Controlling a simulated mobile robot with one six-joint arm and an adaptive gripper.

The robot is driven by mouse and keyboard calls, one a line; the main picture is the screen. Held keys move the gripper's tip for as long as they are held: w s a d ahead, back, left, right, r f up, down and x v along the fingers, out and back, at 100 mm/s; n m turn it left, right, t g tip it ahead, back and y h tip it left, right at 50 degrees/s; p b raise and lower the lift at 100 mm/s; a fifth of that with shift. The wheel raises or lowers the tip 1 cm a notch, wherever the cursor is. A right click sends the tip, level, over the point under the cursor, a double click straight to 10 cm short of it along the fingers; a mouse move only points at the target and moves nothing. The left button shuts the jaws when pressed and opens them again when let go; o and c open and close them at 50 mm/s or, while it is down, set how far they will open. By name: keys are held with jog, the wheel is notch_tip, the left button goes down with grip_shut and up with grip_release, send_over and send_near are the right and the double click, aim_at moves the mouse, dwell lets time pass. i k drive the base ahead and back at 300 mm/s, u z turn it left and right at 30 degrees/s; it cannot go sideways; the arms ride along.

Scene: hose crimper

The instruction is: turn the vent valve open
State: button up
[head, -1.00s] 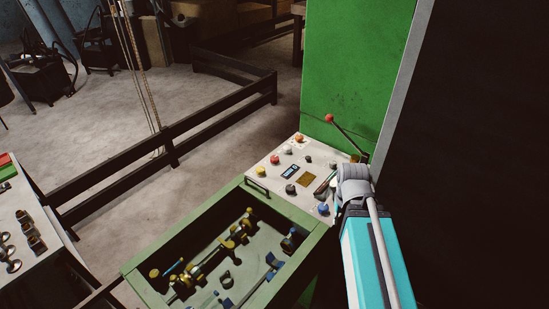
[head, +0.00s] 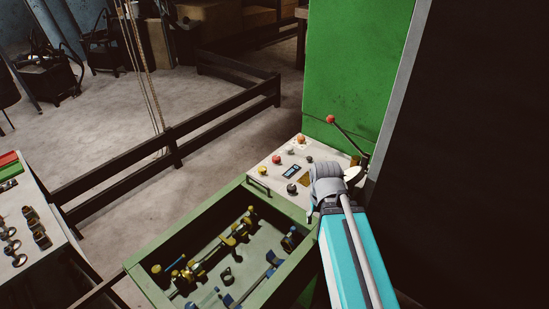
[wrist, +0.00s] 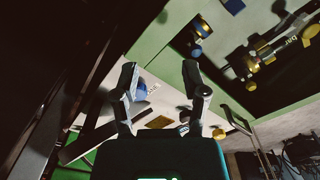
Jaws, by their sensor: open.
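A blue knob (wrist: 142,88) sits on the pale control panel (wrist: 160,62) in the wrist view, with a small label beside it. My gripper (wrist: 159,70) is open, its two dark fingers apart over the panel. The blue knob shows between them, close to the left finger and partly covered by it. I cannot tell if they touch. No readable label tells which part is the vent valve.
A green-framed recess (head: 180,238) with brass and blue fittings lies in front of the panel. A red-balled lever (head: 331,120) rises behind it, by the green cabinet (head: 355,65). A dark rail (head: 120,180) runs left.

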aim_at(276, 159)
jog(key=k, duration=1.1)
jog(key=z, duration=0.2)
jog(key=i, duration=1.5)
